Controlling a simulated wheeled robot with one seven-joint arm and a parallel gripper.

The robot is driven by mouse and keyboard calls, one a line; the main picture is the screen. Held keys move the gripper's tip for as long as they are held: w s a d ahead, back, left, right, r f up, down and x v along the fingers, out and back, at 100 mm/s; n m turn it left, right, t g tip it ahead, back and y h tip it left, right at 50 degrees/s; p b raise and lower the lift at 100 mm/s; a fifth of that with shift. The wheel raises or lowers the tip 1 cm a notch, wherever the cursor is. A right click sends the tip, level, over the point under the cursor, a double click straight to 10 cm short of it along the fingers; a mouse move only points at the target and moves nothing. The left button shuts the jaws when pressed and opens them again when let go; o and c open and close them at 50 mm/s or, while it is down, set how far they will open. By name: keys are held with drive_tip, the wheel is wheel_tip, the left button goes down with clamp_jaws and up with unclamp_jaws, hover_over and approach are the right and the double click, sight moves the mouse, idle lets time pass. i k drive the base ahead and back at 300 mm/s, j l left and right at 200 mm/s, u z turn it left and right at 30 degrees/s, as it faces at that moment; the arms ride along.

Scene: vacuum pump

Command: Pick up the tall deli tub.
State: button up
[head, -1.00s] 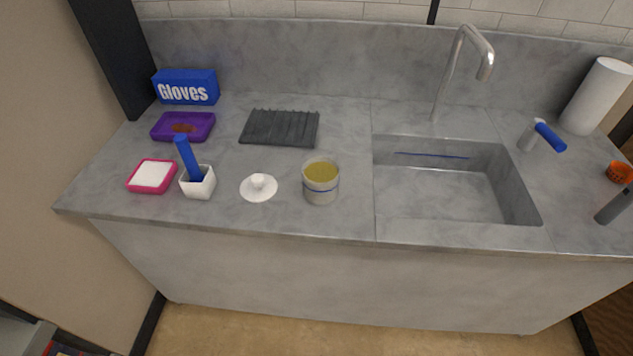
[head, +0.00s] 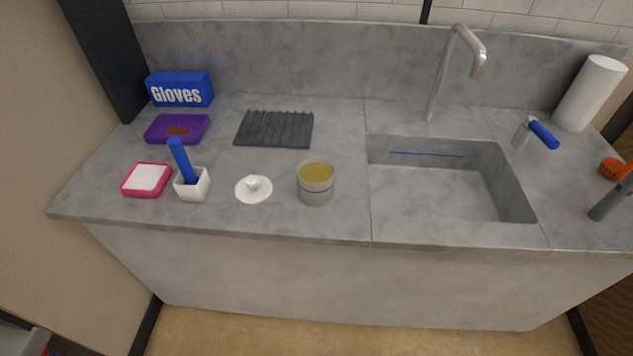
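The tall deli tub (head: 316,182) stands upright on the grey counter, just left of the sink and close to the front edge. It is round and translucent, with a yellowish top or content and a thin blue line around its side. Nothing covers it in the head view. My gripper is not in view.
A white lid-like disc with a knob (head: 253,188) lies just left of the tub. A white holder with a blue handle (head: 192,185), a pink-rimmed tray (head: 146,179), a purple tray (head: 176,129), a dark ribbed mat (head: 274,129) and the sink (head: 440,195) surround it.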

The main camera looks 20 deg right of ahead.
sight(315, 175)
drive_tip(key=i+j+u, duration=0.7)
drive_tip(key=k+l, duration=0.1)
